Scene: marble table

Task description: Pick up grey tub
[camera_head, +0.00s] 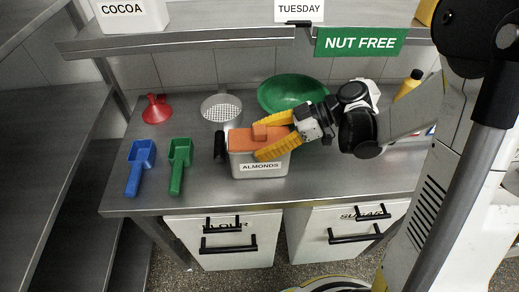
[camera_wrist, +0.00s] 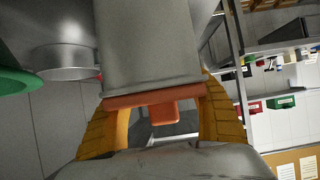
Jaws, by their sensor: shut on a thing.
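The grey tub (camera_head: 258,167) has an orange lid with a raised grip and a label reading ALMONDS. It is at the middle of the metal table, near the front. In the wrist view the tub (camera_wrist: 150,45) fills the upper middle, with its lid (camera_wrist: 127,100) towards me. My gripper (camera_head: 264,137) reaches in from the right, with its yellow fingers closed on both sides of the tub's lid end. In the wrist view the fingers of my gripper (camera_wrist: 158,125) flank the orange lid. I cannot tell whether the tub's base touches the table.
A sieve (camera_head: 221,108) stands behind the tub, its black handle beside the tub's left side. A green bowl (camera_head: 290,92) is behind. A red funnel (camera_head: 156,109), blue scoop (camera_head: 141,165) and green scoop (camera_head: 179,163) lie left. A shelf (camera_head: 220,35) overhangs the back. A yellow-capped bottle (camera_head: 408,84) stands right.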

